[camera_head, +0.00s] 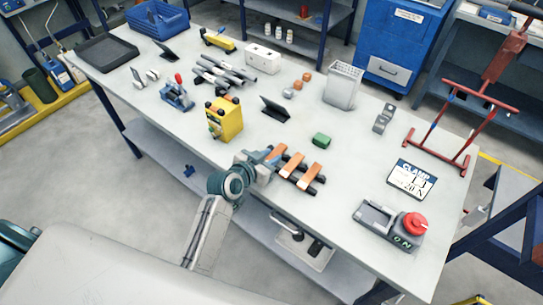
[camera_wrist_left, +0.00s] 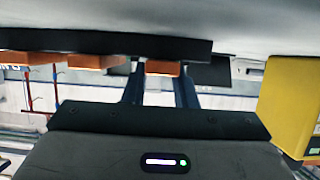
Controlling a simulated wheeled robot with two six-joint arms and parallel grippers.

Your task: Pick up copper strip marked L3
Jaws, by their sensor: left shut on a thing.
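Three copper strips lie side by side on a black rack in the head view: a near-left strip (camera_head: 277,152), a middle strip (camera_head: 293,165) and a right strip (camera_head: 309,178). Their marks cannot be read. The black rack (camera_wrist_left: 100,45) crosses the top of the left wrist view. My left gripper (camera_head: 271,155) is at the near-left strip. In the left wrist view its two fingers (camera_wrist_left: 160,82) stand on either side of that strip's end (camera_wrist_left: 162,68), shut on it. The strip appears still at the rack. My right gripper is not in view.
A yellow box (camera_head: 226,120) stands close left of my gripper; it also fills the right of the left wrist view (camera_wrist_left: 290,105).

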